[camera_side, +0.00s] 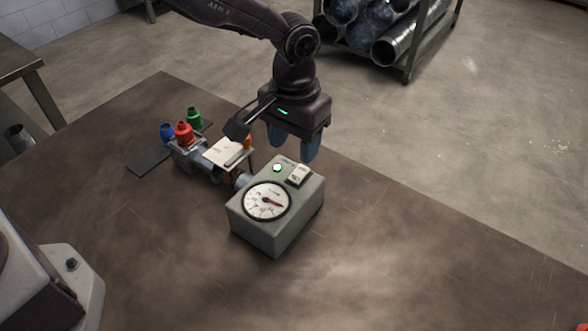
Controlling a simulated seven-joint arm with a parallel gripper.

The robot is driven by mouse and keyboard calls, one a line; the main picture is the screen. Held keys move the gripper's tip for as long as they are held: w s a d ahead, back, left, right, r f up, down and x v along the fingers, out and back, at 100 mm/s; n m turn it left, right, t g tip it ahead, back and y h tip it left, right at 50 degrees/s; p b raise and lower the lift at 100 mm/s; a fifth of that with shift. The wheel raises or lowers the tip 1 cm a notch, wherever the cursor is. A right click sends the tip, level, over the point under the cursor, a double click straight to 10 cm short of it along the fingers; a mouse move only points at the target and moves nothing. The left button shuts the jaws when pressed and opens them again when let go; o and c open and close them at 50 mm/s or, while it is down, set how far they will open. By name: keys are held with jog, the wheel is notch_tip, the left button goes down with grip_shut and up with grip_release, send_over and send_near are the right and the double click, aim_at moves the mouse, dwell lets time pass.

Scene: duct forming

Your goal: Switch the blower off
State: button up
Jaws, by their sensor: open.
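The blower (276,236) is a grey box on the brown table. Its sloped top carries a round white dial (267,201) with a red needle. A small light (277,167) glows whitish green behind the dial. A pale rocker switch (299,175) sits to the right of the light; which way it is tipped is too small to tell. My gripper (293,148) points down with its two bluish fingers apart and empty. It shows just above and behind the switch end of the box, and I see no contact.
Left of the box stands a small fixture (194,157) with red, blue and green capped pieces and a cream plate (223,152). A dark flat strip (149,162) lies beside it. The table (400,265) is clear to the right and front. A rack of metal ducts (405,35) stands behind.

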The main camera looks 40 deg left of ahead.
aim_at(294, 179)
notch_tip(294, 179, down, 7)
jog(key=shift+f, duration=0.1)
dwell(0.3)
